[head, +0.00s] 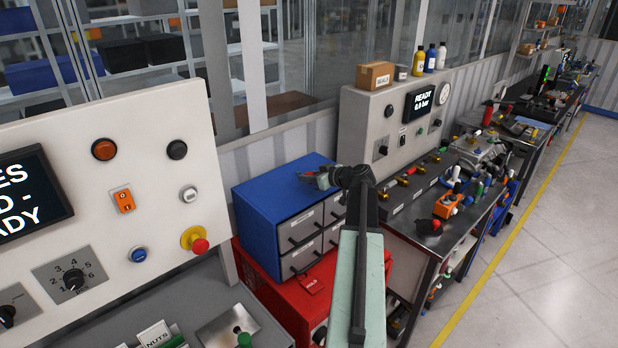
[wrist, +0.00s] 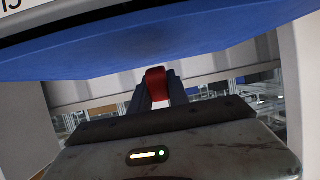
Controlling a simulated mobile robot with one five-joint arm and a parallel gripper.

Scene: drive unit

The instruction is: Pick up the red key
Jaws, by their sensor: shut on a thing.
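My gripper (head: 314,177) reaches out over the top of the blue drawer cabinet (head: 262,215) in the head view. A small patch of red shows at its fingers there. In the wrist view the two dark fingers (wrist: 155,88) are shut on a red piece, the red key (wrist: 156,82), which stands up between them. Only the red part of the key shows; the rest is hidden by the fingers.
A red cabinet (head: 308,293) with a hanging red tag stands under the blue one. A grey control panel (head: 120,175) with knobs and a screen stands at left. A crowded workbench (head: 428,222) lies at right. The floor (head: 545,270) beyond the yellow line is clear.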

